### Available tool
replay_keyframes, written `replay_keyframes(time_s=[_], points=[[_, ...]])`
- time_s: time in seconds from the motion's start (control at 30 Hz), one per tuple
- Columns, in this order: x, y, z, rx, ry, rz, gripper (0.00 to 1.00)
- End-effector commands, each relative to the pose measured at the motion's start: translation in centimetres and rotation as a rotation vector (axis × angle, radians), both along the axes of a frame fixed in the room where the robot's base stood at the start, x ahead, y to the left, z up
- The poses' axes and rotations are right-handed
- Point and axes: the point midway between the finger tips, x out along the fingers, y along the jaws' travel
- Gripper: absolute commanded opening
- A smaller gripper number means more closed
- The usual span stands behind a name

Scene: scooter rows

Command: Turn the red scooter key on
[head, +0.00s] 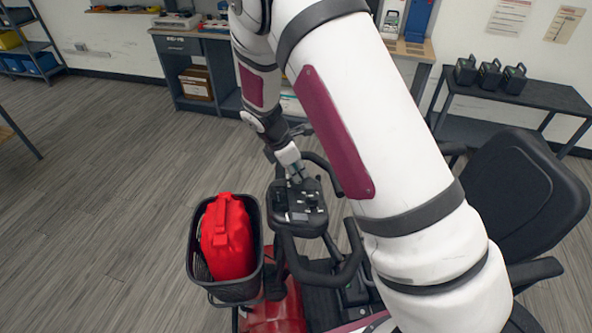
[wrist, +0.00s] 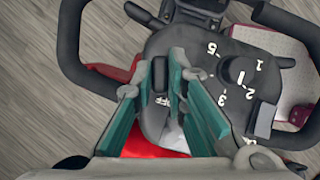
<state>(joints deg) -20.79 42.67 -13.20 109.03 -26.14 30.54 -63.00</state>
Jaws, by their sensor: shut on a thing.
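The red scooter's dark control panel (head: 298,208) stands on its steering column, with red bodywork (head: 272,312) below. My gripper (head: 292,172) reaches down to the far side of the panel. In the wrist view, my gripper (wrist: 166,78) has its teal-lined fingers closed on the small dark key (wrist: 160,76) at the panel. An OFF mark (wrist: 161,99) shows beside the fingertips. The fingers partly hide the key, and I cannot tell its exact turn. A speed dial (wrist: 240,71) with white numbers sits to the right of the fingers.
A black basket (head: 196,262) holding a red bag (head: 228,235) hangs at the scooter's front. Dark handlebars (head: 352,258) curve around the panel. The black seat (head: 525,185) is at right. A bench with several black batteries (head: 490,76) stands behind. The floor at left is clear.

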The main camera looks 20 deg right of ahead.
Motion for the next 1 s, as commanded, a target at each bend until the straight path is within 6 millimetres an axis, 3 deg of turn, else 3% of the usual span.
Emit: replay_keyframes(time_s=[0.6,1.0], points=[[0.73,-0.12,-0.21,0.016,0.085,-0.558,0.00],[0.69,-0.16,-0.08,0.022,0.120,-0.780,0.00]])
